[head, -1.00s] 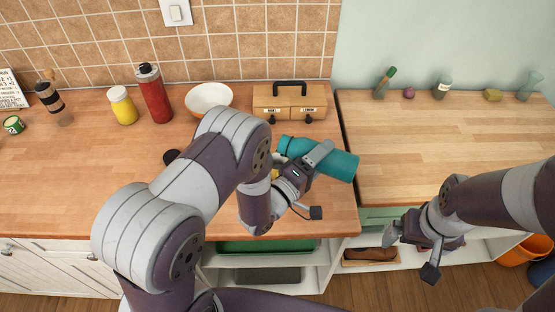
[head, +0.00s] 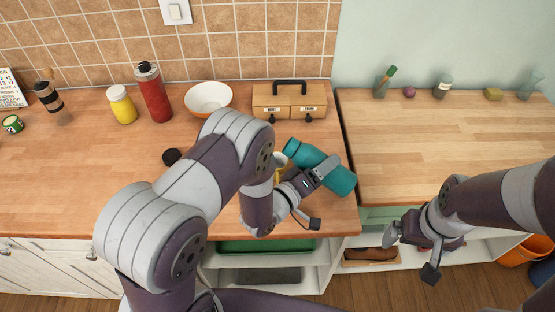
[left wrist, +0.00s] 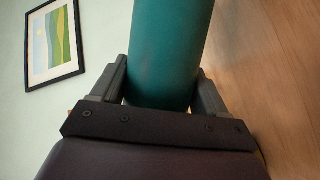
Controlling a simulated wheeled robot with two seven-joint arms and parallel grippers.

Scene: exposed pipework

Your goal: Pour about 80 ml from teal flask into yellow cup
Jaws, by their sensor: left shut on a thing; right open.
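The teal flask (head: 336,176) is held tilted above the counter, its mouth end up and to the left and its base down and to the right. My left gripper (head: 318,171) is shut on its body; the flask also shows between the fingers in the left wrist view (left wrist: 165,55). The yellow cup (head: 281,163) is mostly hidden behind my left arm, below and left of the flask's mouth end. I cannot see any liquid. My right gripper (head: 392,233) is open and empty, in front of the counter's right part.
A black lid (head: 171,156) lies on the wooden counter (head: 80,180).

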